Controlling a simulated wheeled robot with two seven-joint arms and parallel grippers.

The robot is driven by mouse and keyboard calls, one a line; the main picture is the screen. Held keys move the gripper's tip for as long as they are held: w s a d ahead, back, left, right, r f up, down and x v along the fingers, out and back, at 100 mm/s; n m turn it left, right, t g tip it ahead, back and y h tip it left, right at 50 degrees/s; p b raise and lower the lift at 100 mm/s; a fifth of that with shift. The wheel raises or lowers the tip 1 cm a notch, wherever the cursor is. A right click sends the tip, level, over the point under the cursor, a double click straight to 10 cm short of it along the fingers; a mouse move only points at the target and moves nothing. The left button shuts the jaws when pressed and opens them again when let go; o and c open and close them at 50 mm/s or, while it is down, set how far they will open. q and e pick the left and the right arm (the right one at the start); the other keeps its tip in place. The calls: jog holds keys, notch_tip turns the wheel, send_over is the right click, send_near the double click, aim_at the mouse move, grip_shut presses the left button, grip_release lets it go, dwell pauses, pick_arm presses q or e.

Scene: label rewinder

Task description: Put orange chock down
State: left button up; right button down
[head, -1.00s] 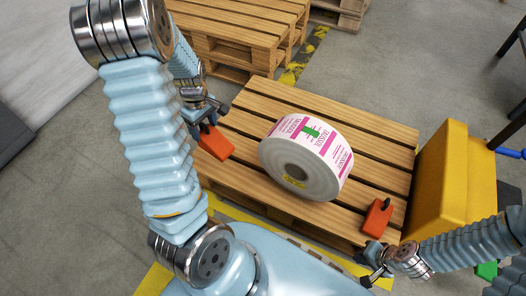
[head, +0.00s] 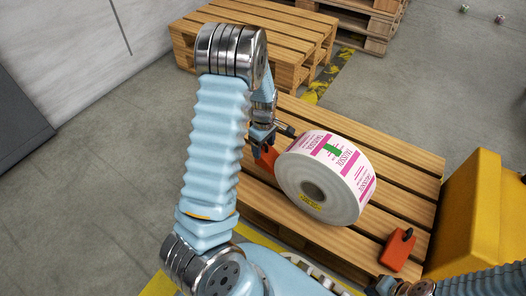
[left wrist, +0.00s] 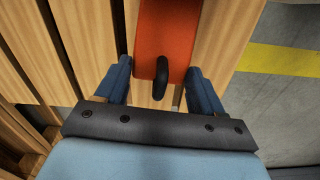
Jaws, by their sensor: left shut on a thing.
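An orange chock with a black knob (head: 266,157) is at the left side of the white label roll (head: 322,180), partly hidden by my left arm. My left gripper (head: 266,143) is shut on this chock. In the left wrist view the chock (left wrist: 165,45) sits between my two blue fingers (left wrist: 162,85), over the pallet slats. I cannot tell whether it touches the wood. A second orange chock (head: 398,250) lies on the pallet (head: 412,188), right of the roll. My right gripper (head: 376,286) is near it at the bottom edge, and its jaws are not clear.
The label roll lies on the wooden pallet. A yellow block (head: 480,215) stands at the pallet's right side. Stacked pallets (head: 255,40) stand behind. Yellow floor tape (left wrist: 285,65) runs beside the pallet, with open grey floor at left.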

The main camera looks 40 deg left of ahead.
aim_at(263, 150)
pick_arm(q)
jog(key=shift+a+f, duration=0.1)
jog(key=shift+f, duration=1.15)
jog(key=shift+s+f+b, duration=0.1)
jog(key=shift+f+b, duration=0.45)
jog(key=shift+f, duration=0.05)
jog(key=o, duration=1)
jog(key=shift+o, duration=0.2)
jog(key=shift+r+p, duration=0.3)
jog(key=shift+r, duration=0.1)
notch_tip(263, 150, up, 12)
jog(key=p, duration=0.4)
jog(key=shift+r, duration=0.25)
